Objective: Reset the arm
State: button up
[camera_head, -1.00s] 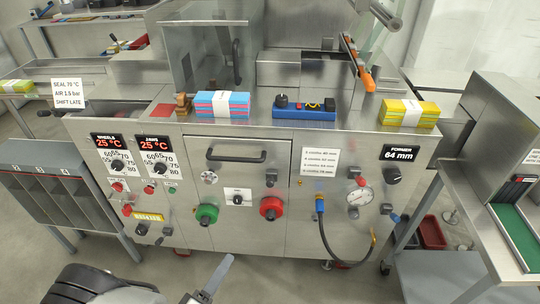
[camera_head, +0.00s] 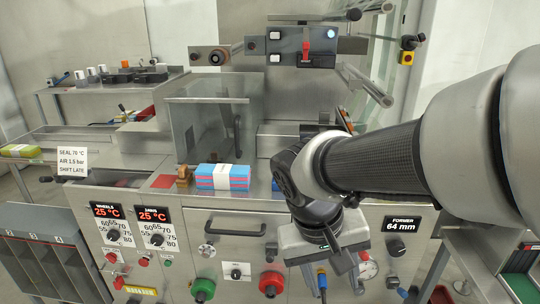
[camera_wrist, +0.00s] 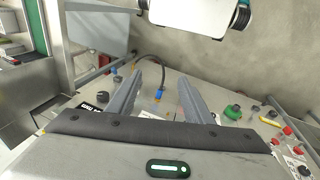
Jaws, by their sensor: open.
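My arm reaches in from the right of the head view, in front of the steel machine (camera_head: 240,215). My gripper (camera_head: 328,272) hangs at its end, pointing down before the machine's front panel. In the wrist view my gripper (camera_wrist: 160,78) has its two grey fingers well apart with nothing between them. The panel with its knobs and the blue-ended hose shows beyond the fingers. My arm hides part of the machine's top and right front.
A blue-and-pink cloth stack (camera_head: 222,177) with a white band lies on the machine top. A grey slotted bin unit (camera_head: 45,245) stands at left. A side bench with a green strip (camera_head: 522,287) is at right. Rollers and a red-switch panel (camera_head: 303,46) rise behind.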

jog(key=s+d+r+t+y+p, duration=0.1)
jog(key=s+r+t+p, duration=0.1)
jog(key=r+p, duration=0.6)
jog(key=s+d+r+t+y+p, duration=0.1)
jog(key=d+r+t+y+p, duration=0.1)
jog(key=r+p, duration=0.6)
notch_tip(320, 180, up, 8)
jog(key=shift+s+f, duration=0.2)
jog(key=shift+s, duration=0.15)
